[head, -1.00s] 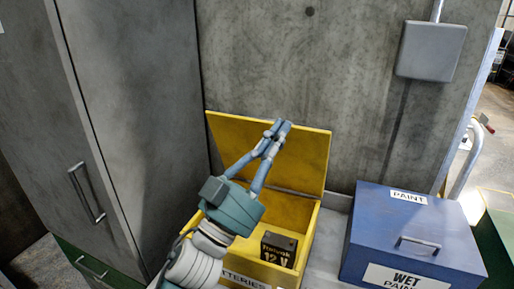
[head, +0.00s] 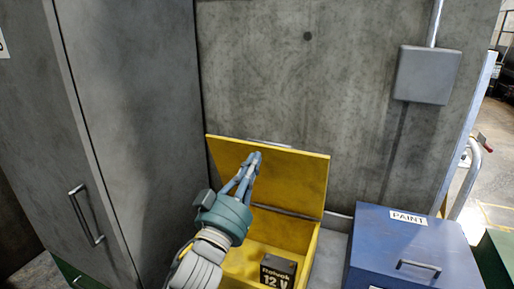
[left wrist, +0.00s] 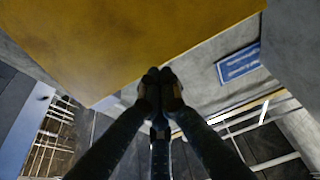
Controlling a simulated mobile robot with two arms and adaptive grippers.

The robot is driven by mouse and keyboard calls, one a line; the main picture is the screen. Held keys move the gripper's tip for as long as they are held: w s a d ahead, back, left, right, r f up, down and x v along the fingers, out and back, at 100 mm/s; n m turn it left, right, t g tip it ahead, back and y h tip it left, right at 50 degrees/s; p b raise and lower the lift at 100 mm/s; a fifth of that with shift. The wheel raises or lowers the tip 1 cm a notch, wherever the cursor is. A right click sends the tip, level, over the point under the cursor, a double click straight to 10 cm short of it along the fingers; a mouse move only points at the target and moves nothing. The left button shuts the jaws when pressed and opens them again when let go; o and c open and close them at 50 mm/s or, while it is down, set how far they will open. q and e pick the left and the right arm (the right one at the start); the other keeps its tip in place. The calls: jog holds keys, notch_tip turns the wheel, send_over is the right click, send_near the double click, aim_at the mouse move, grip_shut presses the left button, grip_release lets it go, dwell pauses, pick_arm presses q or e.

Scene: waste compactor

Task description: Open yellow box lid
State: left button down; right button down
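The yellow box (head: 312,258) has its lid (head: 300,180) raised, tilted back near the concrete wall. A black 12 V battery (head: 278,271) shows inside the box. My left gripper (head: 255,156) is in front of the lid's inner face, with its fingertips near the upper middle. I cannot tell whether they touch it. In the left wrist view the gripper's fingertips (left wrist: 160,76) are together with nothing visible between them, and the yellow lid (left wrist: 130,45) fills the upper part. My right gripper is not in view.
A blue box (head: 410,240) labelled PAINT, with a handle, stands to the right. A grey cabinet (head: 125,130) with a handle stands close on the left. The concrete wall (head: 300,80) is behind, with a grey junction box (head: 427,75) on it.

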pick_arm(q)
jog(key=shift+p+x, duration=0.35)
jog(key=shift+x, duration=1)
